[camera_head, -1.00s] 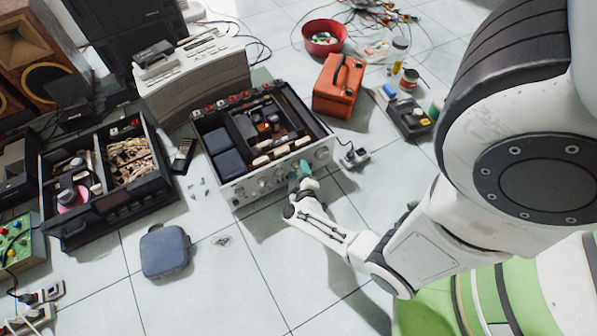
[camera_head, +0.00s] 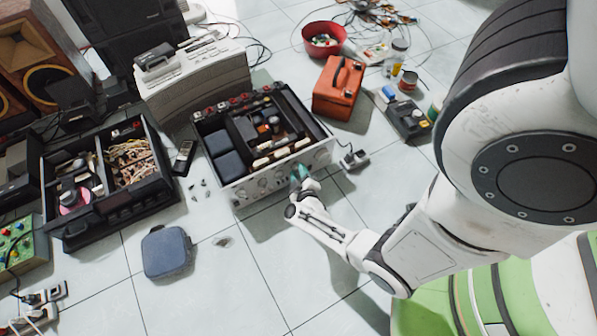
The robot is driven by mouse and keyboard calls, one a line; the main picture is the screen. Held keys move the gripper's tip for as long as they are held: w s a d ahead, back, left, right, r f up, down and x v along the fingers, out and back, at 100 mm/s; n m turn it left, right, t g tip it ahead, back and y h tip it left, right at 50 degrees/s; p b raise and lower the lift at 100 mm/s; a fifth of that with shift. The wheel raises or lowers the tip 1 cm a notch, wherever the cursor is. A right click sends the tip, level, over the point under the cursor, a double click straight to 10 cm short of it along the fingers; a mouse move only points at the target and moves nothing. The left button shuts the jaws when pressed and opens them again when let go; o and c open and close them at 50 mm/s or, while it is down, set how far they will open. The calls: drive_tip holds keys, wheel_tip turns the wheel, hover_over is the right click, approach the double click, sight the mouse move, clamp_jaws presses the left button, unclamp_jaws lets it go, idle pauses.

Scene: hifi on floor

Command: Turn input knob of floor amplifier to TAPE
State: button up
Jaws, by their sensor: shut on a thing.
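The floor amplifier (camera_head: 253,191) stands open-topped on the tiled floor, its silver front panel with several knobs facing my arm. My gripper (camera_head: 299,174), with greenish fingertips, is at the right half of that panel. It is shut on a knob there, which the fingers hide. The knob's labels and pointer are too small to read, so its setting cannot be told.
An orange case (camera_head: 338,88) stands behind and right of the amplifier, with a red bowl (camera_head: 324,38) beyond it. An open black unit (camera_head: 108,180) is at left. A blue-grey pouch (camera_head: 166,252) lies in front. Floor tiles between are mostly clear.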

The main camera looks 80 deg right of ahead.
drive_tip(key=shift+s+d+m+t+y+b, duration=0.15)
drive_tip(key=shift+m+t+y, duration=0.55)
drive_tip(key=shift+m, duration=0.75)
drive_tip(key=shift+s+d+m+t+y+b, duration=0.2)
drive_tip(key=shift+m+t+y, duration=0.3)
drive_tip(key=shift+m+y, duration=0.7)
drive_tip(key=shift+a+r+m+h, duration=0.1)
drive_tip(key=shift+m+h, duration=0.2)
drive_tip(key=shift+m, duration=0.05)
drive_tip(key=o, duration=1)
drive_tip(key=shift+o, duration=0.2)
